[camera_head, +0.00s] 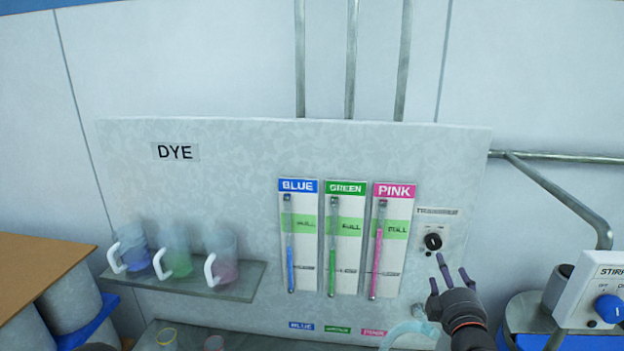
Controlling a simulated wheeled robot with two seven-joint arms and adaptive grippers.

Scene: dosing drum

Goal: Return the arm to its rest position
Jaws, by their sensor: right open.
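My right gripper (449,277) is at the lower right, in front of the dye panel (230,145). Its dark fingers point up and are spread, with nothing between them. It is just below the black transfer knob (433,241) in the picture; whether a finger touches the knob plate I cannot tell. My left gripper is not seen; only a small dark shape shows at the bottom left edge.
Cups with blue (136,250), green (175,252) and pink (222,258) contents stand on a shelf (240,284). Three gauges marked blue (298,235), green (345,240) and pink (392,242) hang mid-panel. A stirrer control box (590,290) stands right. A brown tabletop (35,270) is left.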

